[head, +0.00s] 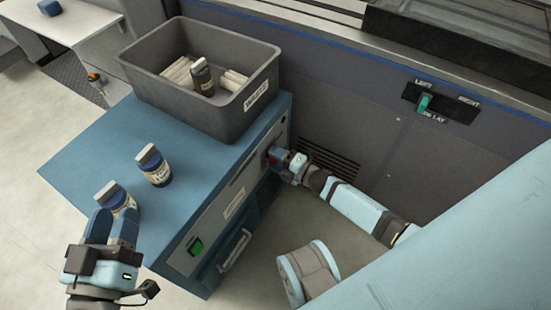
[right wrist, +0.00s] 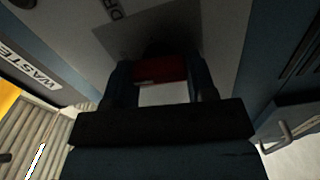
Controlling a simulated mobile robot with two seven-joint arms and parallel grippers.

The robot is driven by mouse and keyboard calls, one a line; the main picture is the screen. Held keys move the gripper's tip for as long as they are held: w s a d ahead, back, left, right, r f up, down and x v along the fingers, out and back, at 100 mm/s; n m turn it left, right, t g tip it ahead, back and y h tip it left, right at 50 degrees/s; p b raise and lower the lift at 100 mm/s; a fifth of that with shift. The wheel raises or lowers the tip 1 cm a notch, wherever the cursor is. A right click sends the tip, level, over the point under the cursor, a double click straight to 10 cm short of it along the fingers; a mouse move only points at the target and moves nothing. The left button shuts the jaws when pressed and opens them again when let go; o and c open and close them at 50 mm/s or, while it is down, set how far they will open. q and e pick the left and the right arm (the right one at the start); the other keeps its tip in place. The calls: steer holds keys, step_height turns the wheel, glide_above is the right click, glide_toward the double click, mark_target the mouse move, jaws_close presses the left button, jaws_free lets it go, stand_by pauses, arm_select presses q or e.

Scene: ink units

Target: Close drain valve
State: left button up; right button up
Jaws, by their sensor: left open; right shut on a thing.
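The drain valve's red handle (right wrist: 160,70) sits on the blue cabinet's front, below a label beginning "DR" in the right wrist view. My right gripper (right wrist: 160,88) is shut on it, with a dark finger on each side. In the head view my right gripper (head: 276,158) reaches the cabinet front near its upper right corner and mostly hides the valve. My left gripper (head: 115,222) is open at the cabinet top's front left, close to a dark blue jar with a grey cap (head: 115,198). I cannot tell whether it touches the jar.
A grey bin (head: 190,112) with white rolls and a dark bottle (head: 202,78) stands on the cabinet top (head: 90,160). Another blue jar (head: 154,170) stands there. The cabinet front has a green switch (head: 196,246) and a handle (head: 235,250). A teal lever (head: 423,104) is on the dark wall.

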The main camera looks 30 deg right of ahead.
arm_select(q)
steer(key=shift+f, duration=0.3)
arm_select(e)
steer(key=shift+n, duration=0.6)
arm_select(q)
steer(key=shift+s+f, duration=0.1)
steer(key=shift+f, duration=0.05)
arm_select(e)
steer(key=o, duration=0.9)
arm_select(q)
steer(key=shift+t, duration=0.7)
steer(key=r+p, duration=0.1)
steer(key=r, duration=0.1)
steer(key=r+p, duration=0.2)
steer(key=shift+s+a+r, duration=0.1)
steer(key=shift+a+r, duration=0.1)
steer(key=shift+r, duration=0.2)
arm_select(e)
steer(key=v, duration=1.4)
steer(key=shift+w, duration=0.1)
